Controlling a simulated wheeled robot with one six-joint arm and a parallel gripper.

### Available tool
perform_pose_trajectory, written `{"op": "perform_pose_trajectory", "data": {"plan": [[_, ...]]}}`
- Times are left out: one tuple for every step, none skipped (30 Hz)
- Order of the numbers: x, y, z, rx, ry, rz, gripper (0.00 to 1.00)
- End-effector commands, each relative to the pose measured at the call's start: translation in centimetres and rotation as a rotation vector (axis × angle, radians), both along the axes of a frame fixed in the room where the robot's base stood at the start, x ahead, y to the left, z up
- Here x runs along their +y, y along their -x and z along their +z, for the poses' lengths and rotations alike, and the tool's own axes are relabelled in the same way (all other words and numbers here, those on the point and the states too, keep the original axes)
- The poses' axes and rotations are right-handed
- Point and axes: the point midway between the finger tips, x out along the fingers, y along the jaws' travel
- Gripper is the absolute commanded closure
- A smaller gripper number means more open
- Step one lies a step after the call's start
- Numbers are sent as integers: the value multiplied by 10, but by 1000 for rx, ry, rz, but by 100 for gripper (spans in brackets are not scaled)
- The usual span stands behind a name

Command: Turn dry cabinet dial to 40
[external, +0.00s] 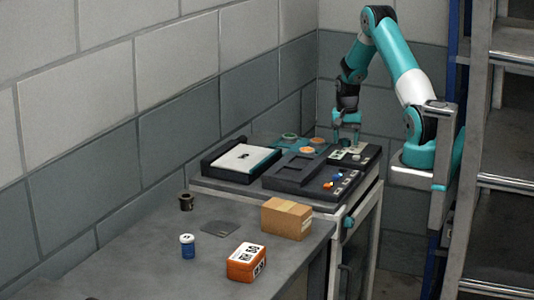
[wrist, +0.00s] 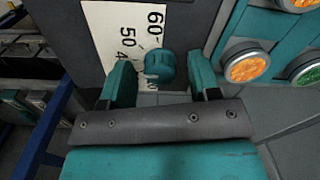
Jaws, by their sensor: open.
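The dry cabinet dial, a small round teal knob (wrist: 161,66), is in the middle of the wrist view. It sits by a white scale plate (wrist: 118,28), where 60, 50 and part of a 4 show. The dial's pointer and exact setting cannot be made out. My gripper (wrist: 160,78) is open, with one teal finger on each side of the knob; whether either finger touches it is unclear. In the external view my gripper (external: 347,138) points down over the back right part of the cabinet top, hiding most of the dial area.
Orange round parts (wrist: 245,67) and a green one (wrist: 307,71) lie right of the dial. A black tray with a white sheet (external: 242,158) is left on the cabinet. A cardboard box (external: 286,218), orange box (external: 246,262) and blue jar (external: 187,246) stand on the front bench.

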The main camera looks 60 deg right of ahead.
Motion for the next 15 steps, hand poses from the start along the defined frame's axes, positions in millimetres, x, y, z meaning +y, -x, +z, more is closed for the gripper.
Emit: {"op": "perform_pose_trajectory", "data": {"plan": [[0,0,2,0,0,0,44],[0,0,4,-1,1,0,44],[0,0,7,-1,2,0,44],[-1,-1,11,-3,2,0,44],[-1,-1,15,-3,2,0,44],[-1,-1,22,-3,3,0,44],[-1,-1,28,-4,4,0,44],[-1,-1,35,-4,4,0,44],[-1,-1,45,-4,5,0,44],[-1,-1,53,-6,6,0,44],[-1,-1,60,-5,5,0,44],[-1,-1,71,-6,6,0,44],[-1,-1,79,-6,6,0,44],[-1,-1,87,-6,6,0,44],[-1,-1,97,-6,6,0,44]]}}
